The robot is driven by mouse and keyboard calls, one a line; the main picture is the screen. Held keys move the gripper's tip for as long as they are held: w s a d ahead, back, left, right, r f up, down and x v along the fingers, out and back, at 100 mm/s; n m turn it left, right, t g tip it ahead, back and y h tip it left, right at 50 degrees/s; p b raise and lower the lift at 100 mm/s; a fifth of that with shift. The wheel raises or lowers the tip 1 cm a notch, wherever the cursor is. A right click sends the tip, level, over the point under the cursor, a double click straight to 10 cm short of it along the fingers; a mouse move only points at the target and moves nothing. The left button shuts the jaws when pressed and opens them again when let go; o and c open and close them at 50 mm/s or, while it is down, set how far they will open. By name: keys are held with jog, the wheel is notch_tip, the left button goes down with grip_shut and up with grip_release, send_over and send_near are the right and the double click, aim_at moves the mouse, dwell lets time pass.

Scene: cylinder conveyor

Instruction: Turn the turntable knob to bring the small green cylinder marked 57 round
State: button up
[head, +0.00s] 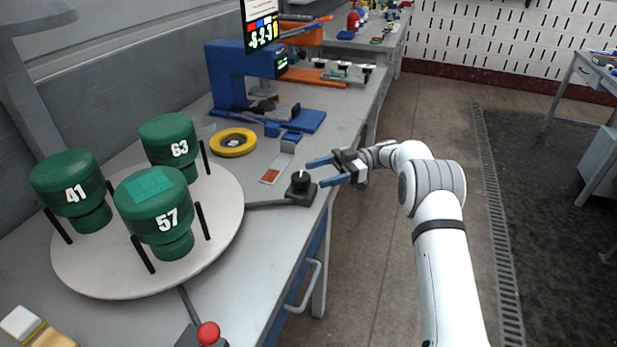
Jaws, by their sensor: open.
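The green cylinder marked 57 (155,212) stands upright at the front right of the round pale turntable (100,280), between dark posts. A lighter green square lies on its top. Green cylinders marked 41 (68,185) and 63 (169,140) stand at the left and back of the turntable. The knob (299,181) is a dark dial with a white mark, on a small black box near the bench's right edge. My gripper (318,172) is open, its blue fingers pointing left, close to the knob. I cannot tell whether a finger touches it.
A red button (208,333) on a box is at the bench's front. A yellow ring (233,142) and a blue machine (235,75) are behind the turntable. A drawer handle (308,285) sticks out below the bench edge. The floor to the right is clear.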

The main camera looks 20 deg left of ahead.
jog(key=shift+v, duration=0.8)
jog(key=shift+r, duration=0.1)
